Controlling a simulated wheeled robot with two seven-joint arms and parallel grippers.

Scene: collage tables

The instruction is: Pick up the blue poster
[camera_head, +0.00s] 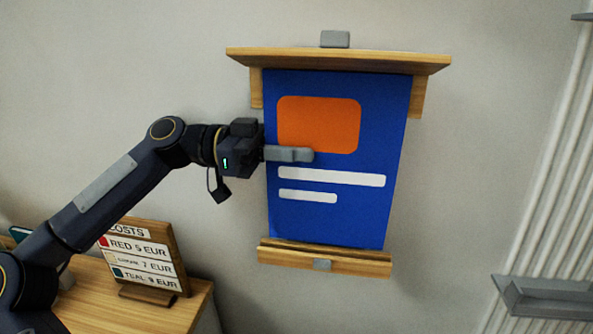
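The blue poster (340,215) hangs upright on the wall in the head view, with an orange block and two white bars on it. It sits between a wooden top ledge (350,60) and a wooden bottom rail (340,264). My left gripper (300,154) comes in from the left and lies across the poster's left part, over the lower edge of the orange block. Its fingers overlap in this view, so the gap between them is hidden. I cannot tell whether they touch the poster. My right gripper is out of view.
A wooden table (125,300) at the lower left bears a costs sign (145,258) listing red, another colour and teal prices. A grey ledge (543,297) juts out at the lower right, by white vertical pipes (545,190). The wall right of the poster is clear.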

